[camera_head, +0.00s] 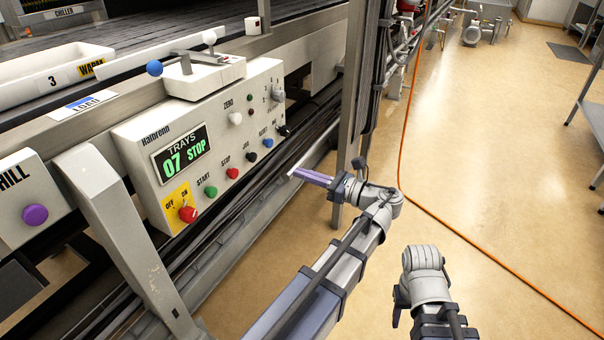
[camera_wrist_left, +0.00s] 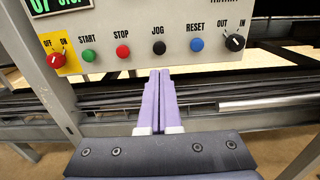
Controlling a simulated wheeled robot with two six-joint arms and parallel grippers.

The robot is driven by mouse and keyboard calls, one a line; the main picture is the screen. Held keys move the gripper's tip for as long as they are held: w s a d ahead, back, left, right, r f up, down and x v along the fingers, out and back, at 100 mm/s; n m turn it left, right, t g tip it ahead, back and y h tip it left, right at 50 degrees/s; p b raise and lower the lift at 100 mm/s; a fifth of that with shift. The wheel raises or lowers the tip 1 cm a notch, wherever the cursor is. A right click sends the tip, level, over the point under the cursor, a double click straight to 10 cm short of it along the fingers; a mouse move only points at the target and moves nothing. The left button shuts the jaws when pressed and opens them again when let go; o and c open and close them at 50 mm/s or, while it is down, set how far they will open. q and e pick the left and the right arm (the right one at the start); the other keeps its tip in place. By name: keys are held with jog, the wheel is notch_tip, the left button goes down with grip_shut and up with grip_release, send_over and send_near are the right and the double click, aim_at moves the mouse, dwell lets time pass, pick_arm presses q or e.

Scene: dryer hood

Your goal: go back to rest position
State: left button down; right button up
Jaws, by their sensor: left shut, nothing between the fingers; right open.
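My left gripper (camera_head: 300,174) is shut, with its purple fingers together and nothing between them. It points left at the grey control panel (camera_head: 150,135) and is apart from it. My right arm (camera_head: 425,275) shows at the lower right, away from the panel.
The panel display (camera_head: 181,153) reads "TRAYS 07 STOP". A red OFF/ON knob (camera_head: 188,214) sits on a yellow plate. A metal post (camera_head: 347,120) stands close behind my left wrist. An orange hose (camera_head: 402,150) crosses the floor. Open floor (camera_head: 500,150) lies to the right.

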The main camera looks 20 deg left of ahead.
dwell(0.7)
pick_arm(q)
jog(key=s+d+f+n+h+p, duration=0.1)
jog(key=s+d+f+n+h, duration=0.3)
jog(key=f, duration=0.5)
jog(key=s+d+f+n+g+h+p, duration=0.1)
jog(key=s+d+f+n+h, duration=0.45)
jog(key=d, duration=0.25)
jog(key=s+d+f+n+h+p, duration=0.1)
jog(key=s+d+f+n+h, duration=0.5)
jog(key=d, duration=0.3)
notch_tip(320, 180, up, 39)
jog(key=h+p, duration=0.1)
jog(key=p, duration=3.6)
jog(key=shift+d, duration=0.3)
jog(key=shift+m, duration=0.25)
jog(key=shift+a, duration=0.15)
